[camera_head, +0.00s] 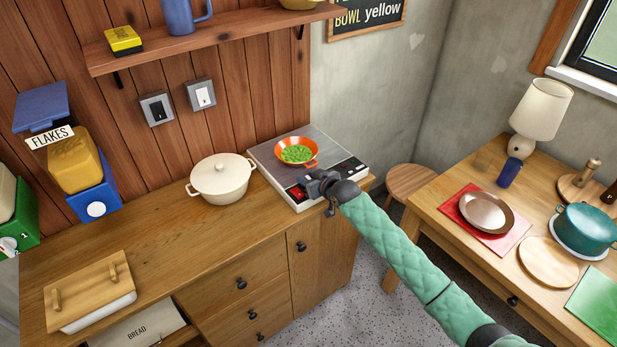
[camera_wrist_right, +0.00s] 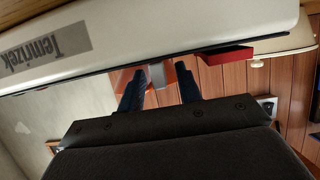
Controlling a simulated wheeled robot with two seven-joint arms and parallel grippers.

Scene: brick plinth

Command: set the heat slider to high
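The cooker (camera_head: 262,154) is a pale flat unit on the wooden counter, with a dark control strip along its front edge. An orange pan of green peas (camera_head: 297,152) sits on it. My right gripper (camera_head: 318,181) is at the front control strip, right of a red switch (camera_head: 298,193). In the right wrist view its two dark fingers (camera_wrist_right: 159,84) are apart, with a small grey knob (camera_wrist_right: 156,75), which looks like the heat slider, between them. Gaps show on both sides of the knob. The red switch also shows there (camera_wrist_right: 215,58). The slider's setting is hidden by the gripper. My left gripper is not in view.
A cream lidded pot (camera_head: 221,180) stands left of the cooker. Two wall switches (camera_head: 178,102) are above it, under a shelf (camera_head: 215,38). A round stool (camera_head: 410,182) and a side table (camera_head: 455,222) are at the right. The counter's middle is clear.

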